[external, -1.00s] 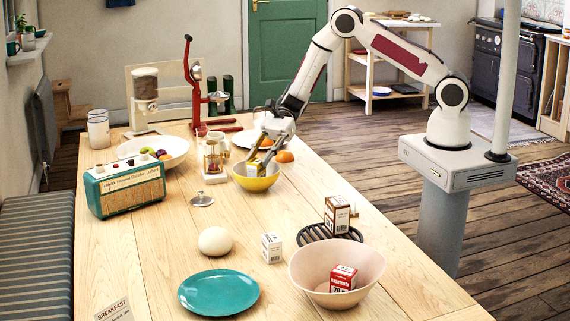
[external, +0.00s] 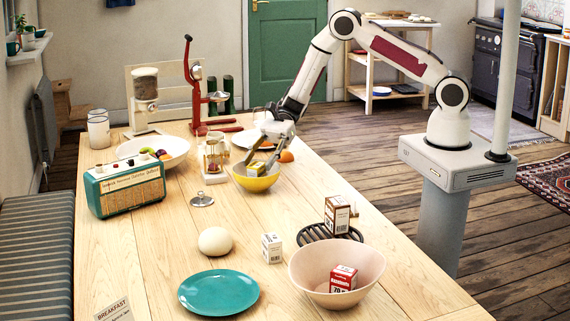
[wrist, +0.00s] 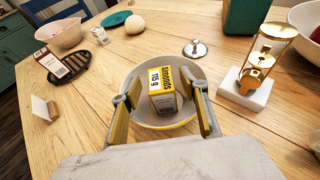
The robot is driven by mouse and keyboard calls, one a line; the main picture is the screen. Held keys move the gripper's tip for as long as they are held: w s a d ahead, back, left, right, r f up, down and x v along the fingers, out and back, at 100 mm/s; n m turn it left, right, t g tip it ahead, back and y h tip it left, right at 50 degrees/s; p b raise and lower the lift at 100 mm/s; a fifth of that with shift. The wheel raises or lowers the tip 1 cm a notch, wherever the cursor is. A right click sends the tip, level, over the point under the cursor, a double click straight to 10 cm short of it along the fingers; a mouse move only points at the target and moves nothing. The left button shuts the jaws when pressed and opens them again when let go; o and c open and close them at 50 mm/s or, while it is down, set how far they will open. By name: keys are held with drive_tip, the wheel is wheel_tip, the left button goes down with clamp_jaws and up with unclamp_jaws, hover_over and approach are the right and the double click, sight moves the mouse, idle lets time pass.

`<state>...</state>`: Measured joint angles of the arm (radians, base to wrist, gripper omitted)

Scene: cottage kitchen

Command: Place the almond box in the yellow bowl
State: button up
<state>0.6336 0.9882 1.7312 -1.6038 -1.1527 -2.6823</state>
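The almond box (wrist: 164,90), yellow and white with "Almonds" on its label, sits inside the yellow bowl (external: 257,184). In the wrist view the bowl's pale inside and rim (wrist: 190,70) show around the box. My gripper (external: 272,152) is over the bowl. In the wrist view my gripper (wrist: 162,95) has its two fingers spread on either side of the box, with gaps between them and it. The box also shows between the fingers in the external view (external: 256,168).
A glass-and-brass apparatus (external: 213,160) stands left of the bowl, an orange (external: 286,156) to its right. A pink bowl (external: 310,272) with a red box, a teal plate (external: 218,292) and a dark rack (external: 318,234) are nearer the camera. Open tabletop lies between.

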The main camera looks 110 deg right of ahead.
drive_tip(key=shift+r, duration=0.2)
drive_tip(key=shift+r, duration=0.2)
drive_tip(key=shift+s+d+r, duration=0.2)
drive_tip(key=shift+d, duration=0.05)
drive_tip(key=v, duration=1.1)
drive_tip(key=shift+s+d+r, duration=0.1)
drive_tip(key=shift+r, duration=0.05)
